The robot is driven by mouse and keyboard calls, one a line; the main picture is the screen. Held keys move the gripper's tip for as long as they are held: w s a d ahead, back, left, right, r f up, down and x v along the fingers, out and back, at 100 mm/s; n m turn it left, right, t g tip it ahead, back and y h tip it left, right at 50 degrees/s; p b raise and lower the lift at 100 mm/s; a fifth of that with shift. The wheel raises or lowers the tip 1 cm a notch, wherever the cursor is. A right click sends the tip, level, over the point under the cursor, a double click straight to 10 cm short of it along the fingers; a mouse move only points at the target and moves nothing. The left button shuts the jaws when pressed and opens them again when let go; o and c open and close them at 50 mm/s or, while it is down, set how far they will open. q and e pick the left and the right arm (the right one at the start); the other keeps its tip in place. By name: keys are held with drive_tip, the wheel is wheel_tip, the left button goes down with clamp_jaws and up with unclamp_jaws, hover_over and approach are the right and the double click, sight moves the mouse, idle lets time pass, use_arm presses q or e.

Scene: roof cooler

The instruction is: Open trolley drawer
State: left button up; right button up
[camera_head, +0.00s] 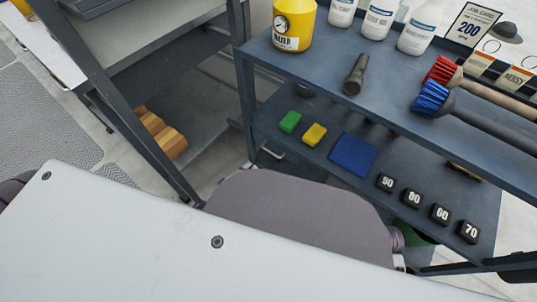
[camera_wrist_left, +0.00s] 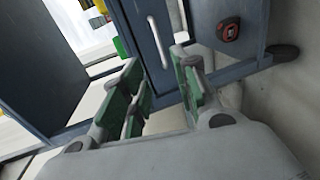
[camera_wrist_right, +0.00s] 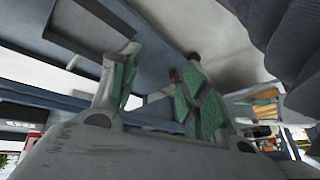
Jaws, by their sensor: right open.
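The trolley (camera_head: 330,92) is dark blue-grey, with loaded shelves, at the right of the head view. Its drawer front (camera_wrist_left: 133,14) shows in the left wrist view with a pale bar handle (camera_wrist_left: 158,42); a handle (camera_head: 272,150) also shows below the lower shelf in the head view. The drawer looks shut. My left gripper (camera_wrist_left: 157,62) is open, its green-padded fingers pointing toward the handle, which appears in line with the gap. I cannot tell whether they touch. My right gripper (camera_wrist_right: 160,85) is open and empty, below a blue-grey surface.
The lower shelf holds a green block (camera_head: 290,121), a yellow block (camera_head: 314,134), a blue cloth (camera_head: 352,154) and several numbered black blocks. Brushes (camera_head: 435,97) overhang the upper shelf.

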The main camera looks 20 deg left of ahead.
use_arm(q)
drive_tip(key=b+x, duration=0.4)
drive_tip(key=x, duration=0.8)
drive_tip(key=shift+w, duration=0.4)
use_arm(e)
wheel_tip(320, 180, down, 8)
drive_tip(key=a+t+y, duration=0.1)
drive_tip(key=shift+a+r+m, duration=0.15)
drive_tip(key=shift+a+m, duration=0.1)
drive_tip(key=shift+m, duration=0.15)
use_arm(q)
drive_tip(key=shift+f, duration=0.1)
use_arm(e)
drive_tip(key=shift+w, duration=0.1)
use_arm(q)
clamp_jaws()
use_arm(e)
drive_tip(key=shift+w+r+t, duration=0.2)
drive_tip(key=shift+w+t, duration=0.1)
